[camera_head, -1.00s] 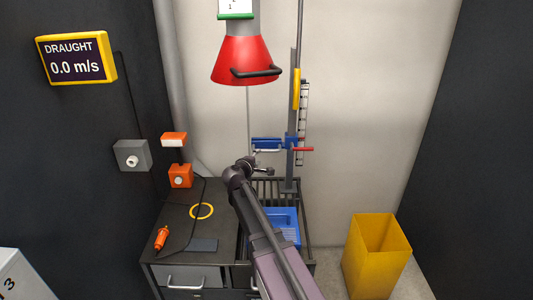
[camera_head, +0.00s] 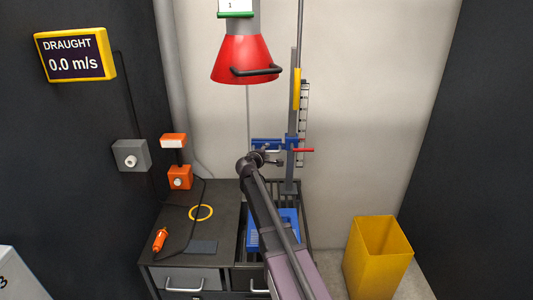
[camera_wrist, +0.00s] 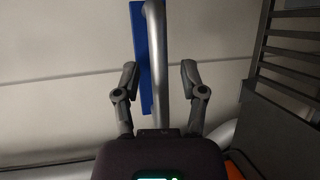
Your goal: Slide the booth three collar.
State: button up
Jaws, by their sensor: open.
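The blue collar (camera_head: 291,143) sits on the upright grey post at the back, with a red lever (camera_head: 303,150) out to its right. Its grey bar handle (camera_head: 263,150) runs along the blue arm on its left. My gripper (camera_head: 270,159) is at this handle and partly hides it. In the wrist view my gripper (camera_wrist: 159,72) is open, one finger on each side of the grey bar (camera_wrist: 157,45), with the blue plate (camera_wrist: 142,60) beyond it. I cannot tell whether either finger touches the bar.
A red hood (camera_head: 244,60) with a black handle hangs above. A dark cabinet (camera_head: 215,225) carries an orange tool (camera_head: 160,240) and a yellow ring (camera_head: 201,213). A yellow bin (camera_head: 377,262) stands at right. The draught display (camera_head: 76,54) reads 0.0 m/s.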

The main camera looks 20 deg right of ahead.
grip_shut()
jog(key=shift+f, duration=0.1)
notch_tip(320, 180, down, 12)
jog(key=b, duration=1.2)
jog(key=shift+s+r, duration=0.15)
jog(key=shift+r, duration=0.05)
jog(key=shift+c, duration=2.1)
grip_release()
jog(key=o, duration=0.4)
jog(key=shift+f, duration=0.2)
jog(key=shift+r, duration=0.1)
